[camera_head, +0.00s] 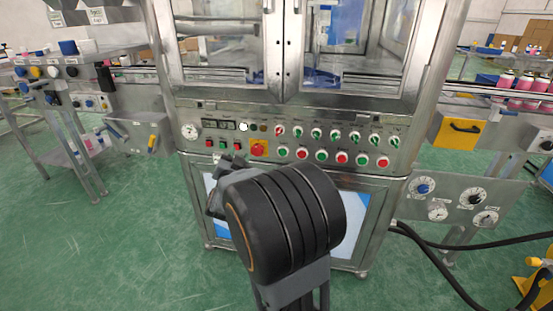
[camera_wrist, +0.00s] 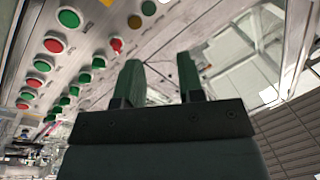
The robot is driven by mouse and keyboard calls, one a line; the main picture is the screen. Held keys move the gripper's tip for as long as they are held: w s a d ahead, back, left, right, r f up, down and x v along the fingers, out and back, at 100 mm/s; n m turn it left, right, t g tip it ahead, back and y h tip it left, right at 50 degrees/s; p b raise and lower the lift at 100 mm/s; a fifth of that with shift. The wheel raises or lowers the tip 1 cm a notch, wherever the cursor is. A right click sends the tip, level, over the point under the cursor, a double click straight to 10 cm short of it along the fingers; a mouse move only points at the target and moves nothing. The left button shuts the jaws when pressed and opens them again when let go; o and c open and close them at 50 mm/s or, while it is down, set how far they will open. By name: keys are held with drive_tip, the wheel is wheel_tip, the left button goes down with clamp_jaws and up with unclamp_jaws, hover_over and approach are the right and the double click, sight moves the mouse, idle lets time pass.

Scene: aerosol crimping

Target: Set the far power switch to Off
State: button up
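The steel machine's control panel (camera_head: 335,122) has a row of selector switches, most of them green. The leftmost selector is red (camera_head: 279,131), and its knob also shows in the wrist view (camera_wrist: 115,45). No label is legible, so I cannot tell which control is the far power switch. My gripper (camera_head: 230,163) is in front of the panel's left part, partly hidden behind my wrist. In the wrist view, the two fingers of my gripper (camera_wrist: 160,78) are apart, with nothing visible held between them. The red selector is left of the fingers; contact is not visible.
A red emergency stop (camera_head: 258,148) on a yellow plate sits below the selectors. Red and green buttons (camera_head: 342,158) line the lower row. A yellow box (camera_head: 460,130) with a black handle is at right. Black hoses (camera_head: 440,275) cross the green floor at right.

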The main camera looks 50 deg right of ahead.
sight(277, 134)
drive_tip(key=s+d+f+m+g+h+b, duration=0.3)
drive_tip(key=s+d+f+m+g+h, duration=0.1)
drive_tip(key=d+m+g+h, duration=0.15)
drive_tip(key=shift+n+t, duration=0.25)
drive_tip(key=shift+n, duration=0.2)
drive_tip(key=x, duration=0.8)
drive_tip(key=b+x, duration=0.1)
drive_tip(key=x, duration=0.3)
drive_tip(key=shift+w+d+r, duration=0.15)
drive_tip(key=shift+d+r, duration=0.05)
drive_tip(key=shift+r, duration=0.35)
clamp_jaws()
